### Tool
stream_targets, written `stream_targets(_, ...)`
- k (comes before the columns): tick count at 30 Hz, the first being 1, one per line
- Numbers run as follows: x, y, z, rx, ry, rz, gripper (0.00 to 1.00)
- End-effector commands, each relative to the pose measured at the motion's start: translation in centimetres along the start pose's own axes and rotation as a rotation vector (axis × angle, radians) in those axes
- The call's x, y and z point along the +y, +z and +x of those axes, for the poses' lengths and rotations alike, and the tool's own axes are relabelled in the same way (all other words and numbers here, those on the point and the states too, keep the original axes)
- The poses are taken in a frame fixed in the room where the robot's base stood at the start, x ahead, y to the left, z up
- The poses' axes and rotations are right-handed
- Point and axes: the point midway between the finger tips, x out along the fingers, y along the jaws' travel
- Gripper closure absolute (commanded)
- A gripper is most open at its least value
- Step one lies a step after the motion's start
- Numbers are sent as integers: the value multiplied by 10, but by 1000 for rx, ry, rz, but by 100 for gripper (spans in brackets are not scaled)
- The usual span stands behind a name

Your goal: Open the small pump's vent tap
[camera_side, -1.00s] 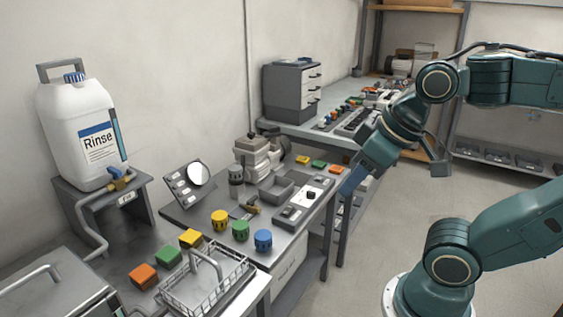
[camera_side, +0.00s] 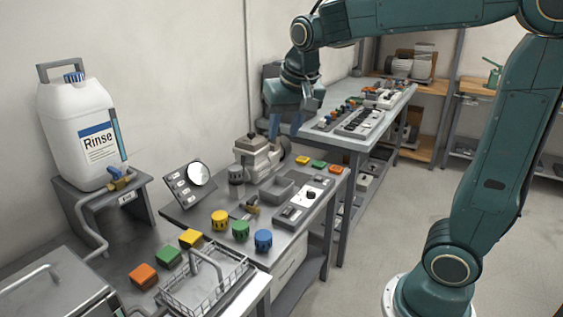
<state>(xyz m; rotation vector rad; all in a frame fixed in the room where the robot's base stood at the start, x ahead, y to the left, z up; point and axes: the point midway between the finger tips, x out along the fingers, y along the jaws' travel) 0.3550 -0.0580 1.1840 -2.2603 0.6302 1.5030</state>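A small beige-grey pump (camera_side: 254,160) stands at the back of the middle bench, with a clear-sided grey cylinder (camera_side: 236,178) in front of it. A small brass tap-like fitting (camera_side: 251,207) sits on the bench in front of the pump; I cannot tell whether it is the vent tap or how its handle is turned. My gripper (camera_side: 285,126) points down above and just right of the pump in the picture. Its two blue fingers are apart, with nothing seen between them. Their distance from the pump in depth is unclear.
A white Rinse jug (camera_side: 82,135) with a brass tap (camera_side: 119,182) stands at left. Yellow (camera_side: 219,220), green (camera_side: 240,230) and blue (camera_side: 263,240) round knobs line the bench front. A tilted panel with a round gauge (camera_side: 198,174) stands left of the pump. A wire basket (camera_side: 205,285) sits in front.

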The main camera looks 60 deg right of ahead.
Motion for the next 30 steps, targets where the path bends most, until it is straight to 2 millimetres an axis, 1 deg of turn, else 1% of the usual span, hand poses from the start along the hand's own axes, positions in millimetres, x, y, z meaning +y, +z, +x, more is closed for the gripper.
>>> stream_targets(1,-3,-10,8,-6,15,31,65)
stream_targets(6,-12,-42,31,-14,61,141,65)
stream_targets(11,-20,-70,58,-19,105,243,65)
stream_targets(15,-25,-91,84,-21,145,333,65)
stream_targets(21,-31,-116,126,-19,203,460,65)
stream_targets(26,-33,-132,164,-15,250,561,65)
stream_targets(30,-34,-142,198,-8,292,649,65)
